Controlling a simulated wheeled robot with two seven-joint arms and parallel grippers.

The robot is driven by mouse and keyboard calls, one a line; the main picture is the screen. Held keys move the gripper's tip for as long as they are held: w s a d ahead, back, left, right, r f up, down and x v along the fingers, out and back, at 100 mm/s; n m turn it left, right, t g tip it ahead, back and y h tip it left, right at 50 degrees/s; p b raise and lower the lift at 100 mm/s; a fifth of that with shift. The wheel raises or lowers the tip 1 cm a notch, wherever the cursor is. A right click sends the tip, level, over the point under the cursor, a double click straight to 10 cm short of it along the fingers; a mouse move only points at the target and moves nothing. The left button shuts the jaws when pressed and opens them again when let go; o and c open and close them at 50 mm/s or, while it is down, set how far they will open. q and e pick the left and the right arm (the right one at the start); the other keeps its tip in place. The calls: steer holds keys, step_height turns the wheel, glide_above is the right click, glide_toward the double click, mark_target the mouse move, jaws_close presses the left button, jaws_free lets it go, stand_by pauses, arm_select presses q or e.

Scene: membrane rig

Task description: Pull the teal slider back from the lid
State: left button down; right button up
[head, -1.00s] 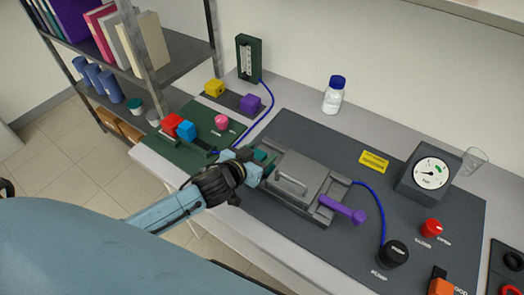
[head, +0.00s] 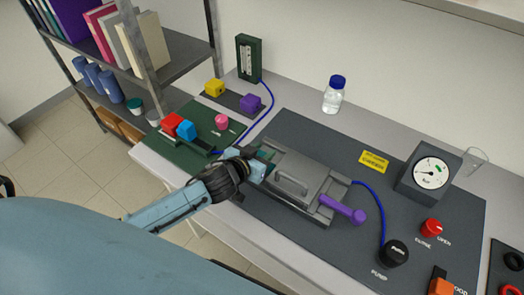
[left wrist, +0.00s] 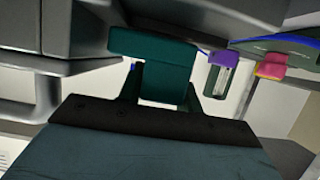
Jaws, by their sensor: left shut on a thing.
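The teal slider (head: 265,154) is at the left end of the grey lid (head: 306,172) in the head view, partly hidden by my left gripper. My left gripper (head: 257,164) is shut on it, coming in from the left. In the left wrist view the teal slider (left wrist: 150,62) shows as a dark teal block at the gripper's fingers, close to grey parts of the rig. The lid has a raised grey handle and lies flat on its housing. How far the slider overlaps the lid cannot be told. My right gripper is not in view.
A purple lever (head: 342,208) sticks out at the housing's front right. A black pump knob (head: 393,253), red knob (head: 431,228) and pressure gauge (head: 429,175) stand to the right. A green board (head: 187,150) with red and blue blocks lies to the left.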

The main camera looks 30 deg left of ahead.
arm_select(q)
steer(key=shift+w+a+p, duration=0.2)
steer(key=shift+a+p, duration=0.25)
steer(key=shift+a, duration=0.95)
steer(key=c, duration=1)
jaws_free()
steer(key=shift+a, duration=0.15)
steer(key=shift+o, duration=0.2)
steer(key=shift+s+r, duration=0.15)
steer(key=shift+s, duration=0.3)
steer(key=v, duration=1.2)
steer(key=shift+s, duration=0.2)
